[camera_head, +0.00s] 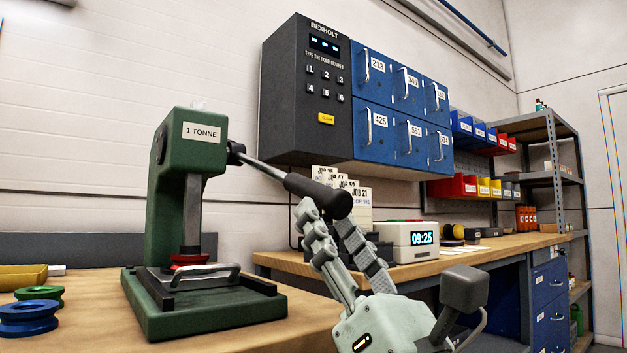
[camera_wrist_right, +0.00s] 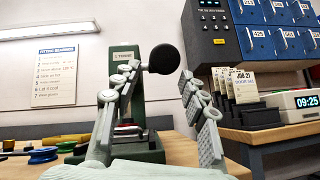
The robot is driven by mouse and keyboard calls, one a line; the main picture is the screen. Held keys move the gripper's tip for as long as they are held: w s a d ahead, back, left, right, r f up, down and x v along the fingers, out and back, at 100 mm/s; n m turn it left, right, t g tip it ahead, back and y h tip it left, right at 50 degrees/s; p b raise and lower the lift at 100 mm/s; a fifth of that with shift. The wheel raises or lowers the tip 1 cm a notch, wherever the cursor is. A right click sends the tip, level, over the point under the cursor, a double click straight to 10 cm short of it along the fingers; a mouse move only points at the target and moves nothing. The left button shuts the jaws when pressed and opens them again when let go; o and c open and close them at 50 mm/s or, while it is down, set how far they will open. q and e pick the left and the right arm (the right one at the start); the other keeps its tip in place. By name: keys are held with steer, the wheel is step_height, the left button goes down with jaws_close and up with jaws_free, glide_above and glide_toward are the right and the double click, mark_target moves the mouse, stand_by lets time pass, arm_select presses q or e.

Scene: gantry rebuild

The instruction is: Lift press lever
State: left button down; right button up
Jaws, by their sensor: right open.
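The green press (camera_head: 190,150), labelled 1 TONNE, stands on the wooden bench at the left in the head view. Its lever (camera_head: 268,168) slants down to the right from the pivot and ends in a thick black handle (camera_head: 318,194). My right gripper (camera_head: 325,212) is open, with its fingers pointing up near the black handle. In the right wrist view the handle's round end (camera_wrist_right: 164,58) shows between the upper parts of the two open fingers (camera_wrist_right: 157,85). I cannot tell whether a finger touches it. A red ring (camera_head: 188,259) sits under the ram. My left gripper is not in view.
Blue and green rings (camera_head: 30,317) and a yellow tray (camera_head: 22,277) lie left of the press. A cabinet with blue doors (camera_head: 402,100) hangs behind. Job cards (camera_head: 345,190) and a clock (camera_head: 410,240) stand on the rear bench, behind my gripper.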

mark_target(310, 188)
steer(key=x, duration=0.7)
steer(key=shift+w+r, duration=0.1)
jaws_close()
stand_by(0.3)
